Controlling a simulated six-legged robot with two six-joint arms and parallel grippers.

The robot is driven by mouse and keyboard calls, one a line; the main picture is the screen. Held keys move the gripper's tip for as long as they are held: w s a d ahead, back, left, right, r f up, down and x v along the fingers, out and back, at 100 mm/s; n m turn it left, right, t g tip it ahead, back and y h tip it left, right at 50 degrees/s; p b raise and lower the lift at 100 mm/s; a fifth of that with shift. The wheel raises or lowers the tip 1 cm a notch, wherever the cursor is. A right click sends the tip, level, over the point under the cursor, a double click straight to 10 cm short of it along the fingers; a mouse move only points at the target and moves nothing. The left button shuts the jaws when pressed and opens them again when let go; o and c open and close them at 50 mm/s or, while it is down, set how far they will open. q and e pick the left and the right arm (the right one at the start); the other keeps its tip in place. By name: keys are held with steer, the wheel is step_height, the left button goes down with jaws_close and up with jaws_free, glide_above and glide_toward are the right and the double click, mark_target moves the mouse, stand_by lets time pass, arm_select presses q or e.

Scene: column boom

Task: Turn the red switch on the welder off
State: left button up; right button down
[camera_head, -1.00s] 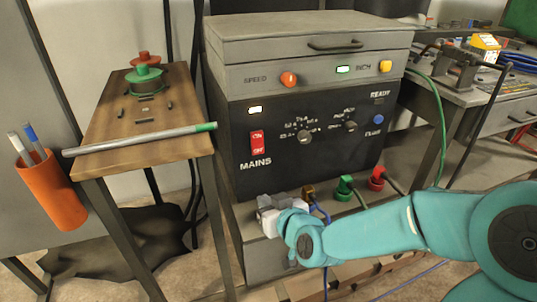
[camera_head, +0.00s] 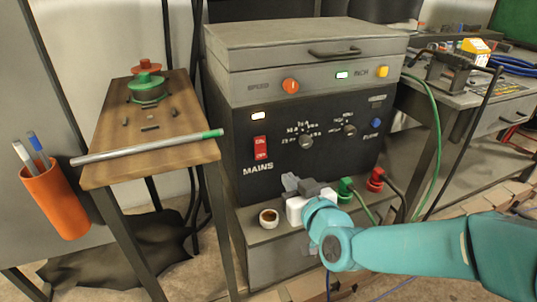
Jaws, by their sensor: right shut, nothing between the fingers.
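The welder (camera_head: 310,110) is a grey box with a dark front panel. Its red switch (camera_head: 260,148) sits at the panel's left above the word MAINS, with lettering on its upper and lower halves. I cannot tell which way it is tipped. A white lamp (camera_head: 258,115) above it is lit. My right gripper (camera_head: 291,183) is shut and empty, in front of the panel's lower edge. It is below and to the right of the switch, apart from it. My left gripper is not in view.
A wooden stand (camera_head: 120,120) with a grey rod (camera_head: 150,146) is at the left.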

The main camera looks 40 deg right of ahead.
mark_target(264, 153)
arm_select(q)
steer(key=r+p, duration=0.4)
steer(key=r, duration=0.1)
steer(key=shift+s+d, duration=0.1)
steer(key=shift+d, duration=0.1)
arm_select(e)
steer(key=x, duration=1.3)
steer(key=shift+w+a, duration=0.1)
steer(key=b, duration=0.3)
steer(key=f+t+b, duration=0.1)
steer(key=b, duration=0.3)
steer(key=shift+w+f+t, duration=0.2)
steer(key=shift+w+t, duration=0.1)
steer(key=shift+r+p, duration=0.65)
steer(key=shift+p, duration=0.05)
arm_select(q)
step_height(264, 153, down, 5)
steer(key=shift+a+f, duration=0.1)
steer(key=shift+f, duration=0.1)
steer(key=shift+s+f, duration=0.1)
arm_select(e)
steer(key=shift+f, duration=0.1)
